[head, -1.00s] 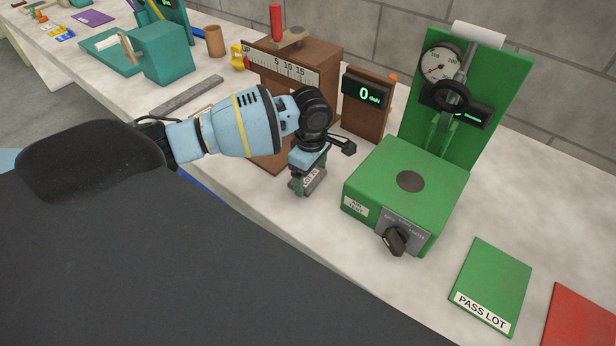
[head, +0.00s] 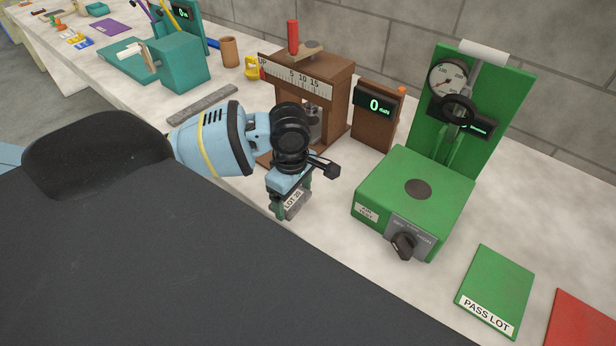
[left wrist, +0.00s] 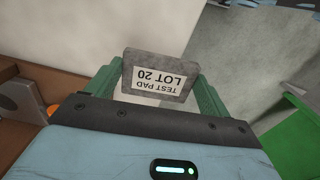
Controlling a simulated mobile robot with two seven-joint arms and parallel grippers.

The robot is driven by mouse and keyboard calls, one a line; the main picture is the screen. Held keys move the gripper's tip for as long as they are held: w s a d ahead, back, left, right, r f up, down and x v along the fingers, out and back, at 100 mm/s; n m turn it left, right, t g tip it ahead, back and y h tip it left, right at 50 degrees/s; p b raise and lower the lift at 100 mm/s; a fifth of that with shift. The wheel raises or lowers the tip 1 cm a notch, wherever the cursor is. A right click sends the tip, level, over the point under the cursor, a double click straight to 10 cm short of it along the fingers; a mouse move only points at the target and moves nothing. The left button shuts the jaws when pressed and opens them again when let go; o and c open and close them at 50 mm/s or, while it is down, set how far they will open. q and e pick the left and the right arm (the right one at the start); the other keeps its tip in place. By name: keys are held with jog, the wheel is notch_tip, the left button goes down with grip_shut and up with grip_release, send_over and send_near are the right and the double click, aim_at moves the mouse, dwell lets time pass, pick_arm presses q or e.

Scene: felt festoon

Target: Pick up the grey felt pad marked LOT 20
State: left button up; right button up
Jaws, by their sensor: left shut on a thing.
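The grey felt pad (head: 296,209) has a white label that reads LOT 20. My left gripper (head: 291,206) is shut on it, with the pad between its two green fingers. In the left wrist view the pad (left wrist: 158,75) shows its label upside down, reading TEST PAD LOT 20, between the fingertips of the gripper (left wrist: 160,82). In the head view the pad hangs beneath the gripper, in front of the brown press; its height over the bench is hard to tell. My right gripper is not in view.
The brown press (head: 335,85) with a scale stands behind the gripper, beside a brown display (head: 376,115) showing 0. A green gauge stand (head: 440,195) is to the right. A green PASS LOT mat (head: 500,285) and a red mat (head: 580,318) lie at front right.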

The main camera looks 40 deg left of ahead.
pick_arm(q)
jog(key=shift+s+a+r, duration=0.1)
jog(key=shift+s, duration=1.2)
jog(key=shift+s+a, duration=0.1)
jog(key=shift+s, duration=1.2)
